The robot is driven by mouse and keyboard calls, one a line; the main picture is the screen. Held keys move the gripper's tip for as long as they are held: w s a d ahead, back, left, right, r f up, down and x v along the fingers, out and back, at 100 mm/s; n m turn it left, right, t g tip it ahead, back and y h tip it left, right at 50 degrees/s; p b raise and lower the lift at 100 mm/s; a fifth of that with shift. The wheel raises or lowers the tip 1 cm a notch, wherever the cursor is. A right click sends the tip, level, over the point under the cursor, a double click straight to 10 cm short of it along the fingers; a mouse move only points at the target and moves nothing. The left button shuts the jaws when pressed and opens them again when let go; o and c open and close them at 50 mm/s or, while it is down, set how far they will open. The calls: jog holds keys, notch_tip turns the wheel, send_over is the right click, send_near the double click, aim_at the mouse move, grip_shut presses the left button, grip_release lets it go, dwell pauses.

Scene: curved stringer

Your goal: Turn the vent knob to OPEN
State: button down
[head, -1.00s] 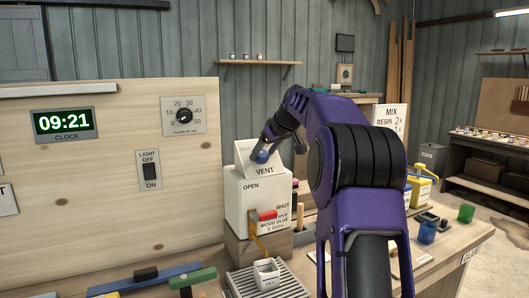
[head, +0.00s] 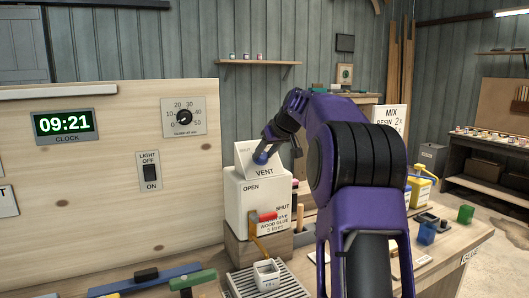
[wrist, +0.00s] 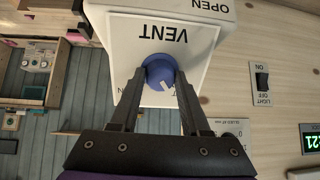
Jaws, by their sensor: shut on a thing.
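The vent knob (head: 261,157) is a round blue knob on the sloped white VENT plate (head: 245,170), on top of a white box. In the wrist view, where the lettering is upside down, the blue knob (wrist: 158,70) sits between my two dark fingers. My gripper (wrist: 158,78) is shut on it. In the head view my gripper (head: 266,150) reaches the plate from the upper right. Small lettering near the plate's upper left is too small to read surely.
The white box (head: 240,208) below carries OPEN and SHUT labels and a red-handled lever (head: 262,216). A wooden panel (head: 100,190) with a light switch (head: 150,172), a dial (head: 184,117) and a clock stands left. Cups and a yellow container stand on the bench at right.

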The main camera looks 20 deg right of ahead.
jog(key=m+p, duration=0.1)
jog(key=m, duration=0.3)
jog(key=shift+m, duration=0.3)
jog(key=m+p, duration=0.1)
jog(key=m, duration=0.2)
jog(key=shift+a+m, duration=0.1)
jog(key=shift+m, duration=0.3)
jog(key=m, duration=0.4)
jog(key=shift+t+h+p, duration=0.3)
jog(key=shift+p, duration=0.1)
jog(key=shift+m, duration=1.9)
jog(key=shift+c, duration=1.9)
grip_release()
